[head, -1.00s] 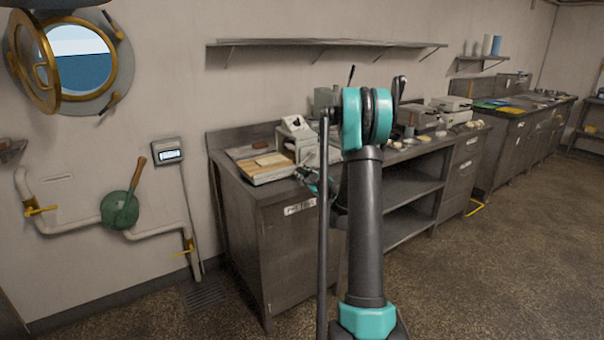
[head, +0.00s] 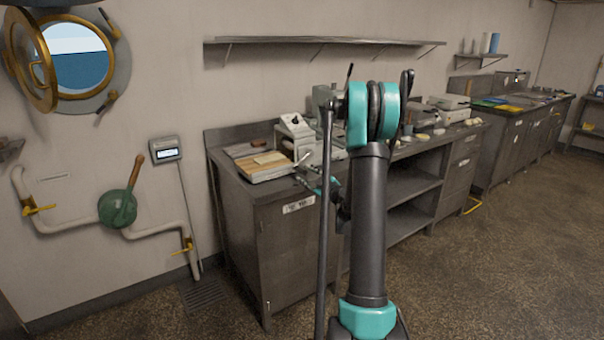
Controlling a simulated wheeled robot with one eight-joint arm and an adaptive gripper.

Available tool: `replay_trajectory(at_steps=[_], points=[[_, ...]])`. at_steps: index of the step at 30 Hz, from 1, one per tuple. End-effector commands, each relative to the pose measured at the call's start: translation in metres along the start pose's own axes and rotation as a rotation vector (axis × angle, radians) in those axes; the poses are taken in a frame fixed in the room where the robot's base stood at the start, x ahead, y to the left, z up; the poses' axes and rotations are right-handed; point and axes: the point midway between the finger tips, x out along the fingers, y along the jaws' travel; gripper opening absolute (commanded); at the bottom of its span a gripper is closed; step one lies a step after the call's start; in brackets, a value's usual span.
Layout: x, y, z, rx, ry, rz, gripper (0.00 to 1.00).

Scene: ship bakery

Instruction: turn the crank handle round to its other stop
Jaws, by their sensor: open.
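A crank handle with a wooden grip (head: 136,171) sits on a round green housing (head: 117,209) on the wall at the left. The handle points up and slightly right from the housing. My gripper (head: 308,183) is partly hidden by my own arm, in front of the counter's near end. It is open, well to the right of the crank handle and apart from it. Its fingers are small in view, and nothing shows held in them.
White pipes with yellow valve levers (head: 40,209) run to both sides of the housing. A small display box (head: 166,150) hangs right of it. A metal counter (head: 285,250) bears a wooden board (head: 262,170) and machines. A brass porthole (head: 38,62) stands open above. Floor before the wall looks clear.

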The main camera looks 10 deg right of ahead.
Motion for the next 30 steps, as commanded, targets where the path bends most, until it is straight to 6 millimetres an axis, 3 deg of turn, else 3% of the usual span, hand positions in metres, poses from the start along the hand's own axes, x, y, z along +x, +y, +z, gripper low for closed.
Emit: replay_trajectory(at_steps=[6, 12, 26, 30], points=[[-0.045, 0.001, 0.001, 0.000, -0.002, 0.002, 0.41], [-0.069, 0.000, 0.001, -0.001, -0.001, 0.000, 0.41], [-0.075, -0.001, -0.001, 0.003, -0.001, -0.004, 0.41], [-0.076, -0.018, -0.017, 0.049, -0.013, -0.063, 0.41]])
